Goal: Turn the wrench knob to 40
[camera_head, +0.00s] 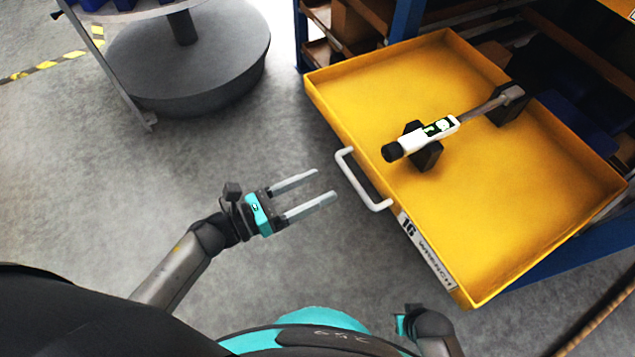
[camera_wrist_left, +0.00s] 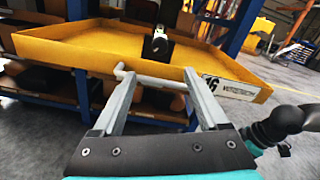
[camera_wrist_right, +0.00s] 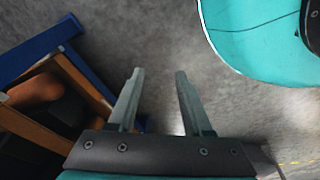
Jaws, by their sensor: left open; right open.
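The torque wrench (camera_head: 436,131) lies across two black holders in an open yellow drawer (camera_head: 500,235) labelled "16 WRENCH". Its black knob (camera_head: 392,151) points toward the drawer's front wall, near the white handle (camera_head: 362,180). White sections and a dark display with green show on its body; I cannot read the value. My left gripper (camera_head: 328,185) is open and empty, short of the drawer handle. In the left wrist view, the knob (camera_wrist_left: 158,47) shows end-on beyond the fingers. My right gripper (camera_wrist_right: 157,75) is open and empty over bare floor, low beside my base.
A blue shelving rack (camera_head: 403,18) with bins stands behind the drawer. A round grey pedestal base (camera_head: 180,65) stands at the upper left. The floor between my left gripper and the drawer is clear. The drawer's raised walls edge the wrench area.

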